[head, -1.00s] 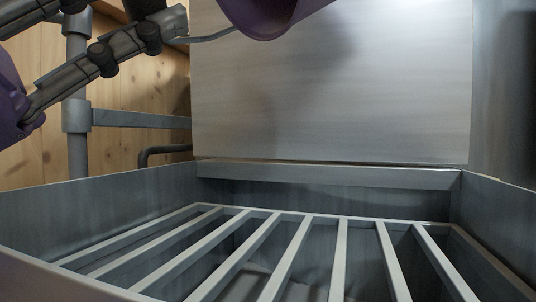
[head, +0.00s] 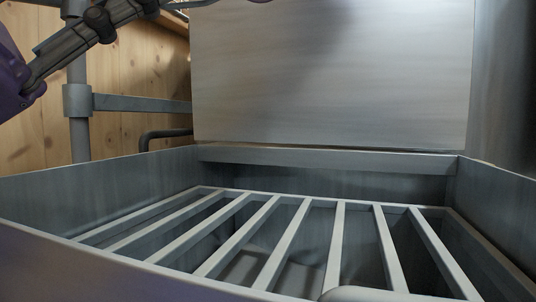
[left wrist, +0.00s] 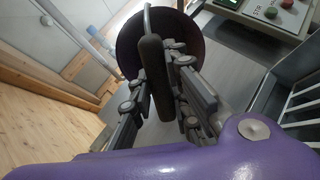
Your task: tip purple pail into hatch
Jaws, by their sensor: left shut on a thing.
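The purple pail (left wrist: 188,27) hangs by its wire handle in the left wrist view, its dark round shape facing the camera. My left gripper (left wrist: 160,75) is shut on the dark grip (left wrist: 154,90) of that handle. In the head view, the left gripper (head: 160,8) is at the upper left and the pail is almost wholly above the top edge. The hatch is an open grey metal box (head: 110,208) with parallel grate bars (head: 283,240) across it. What is in the pail cannot be told. My right gripper is out of view.
A flat metal panel (head: 330,75) stands upright behind the hatch. A grey post (head: 77,110) with a crossbar (head: 140,104) stands at the left, before a wooden wall (head: 125,75). The left wrist view shows a control box (left wrist: 268,12) with red and green buttons.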

